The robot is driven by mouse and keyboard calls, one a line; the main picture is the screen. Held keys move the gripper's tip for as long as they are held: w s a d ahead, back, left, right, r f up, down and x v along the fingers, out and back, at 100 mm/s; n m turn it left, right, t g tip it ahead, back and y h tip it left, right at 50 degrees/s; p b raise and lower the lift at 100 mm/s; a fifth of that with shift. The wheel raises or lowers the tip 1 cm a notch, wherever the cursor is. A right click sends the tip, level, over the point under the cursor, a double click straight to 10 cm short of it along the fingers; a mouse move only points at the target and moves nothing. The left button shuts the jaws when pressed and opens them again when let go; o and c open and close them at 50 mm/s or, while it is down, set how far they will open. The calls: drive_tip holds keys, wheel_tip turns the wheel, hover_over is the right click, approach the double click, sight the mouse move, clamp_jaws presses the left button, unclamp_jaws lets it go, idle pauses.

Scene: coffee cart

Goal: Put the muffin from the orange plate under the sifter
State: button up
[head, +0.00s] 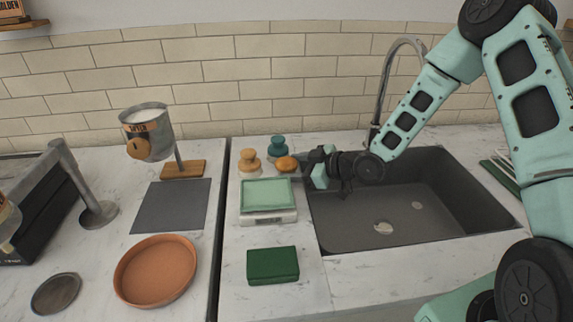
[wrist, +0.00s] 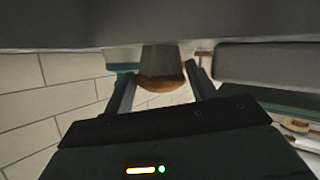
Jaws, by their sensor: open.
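An orange-brown domed thing (head: 287,163), which looks like the muffin, sits at the back of the counter beside the sink. In the wrist view its brown dome and pale lower part (wrist: 161,81) show between my finger tips. My gripper (head: 308,163) is open, just right of it in the head view; the wrist view also shows my gripper (wrist: 160,88). I cannot tell whether the fingers touch it. The orange plate (head: 155,272) is empty on the left counter. The sifter (head: 147,131) hangs from a stand above a dark grey mat (head: 172,206), which is bare.
A wooden knob (head: 249,160) and a teal knob (head: 279,146) stand close beside the domed thing. A scale with a pale green top (head: 267,195) and a green block (head: 273,266) lie in front. The sink (head: 400,205) is below my arm.

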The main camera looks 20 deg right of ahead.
drive_tip(key=shift+x, duration=0.8)
drive_tip(key=c, duration=0.7)
drive_tip(key=shift+r, duration=0.1)
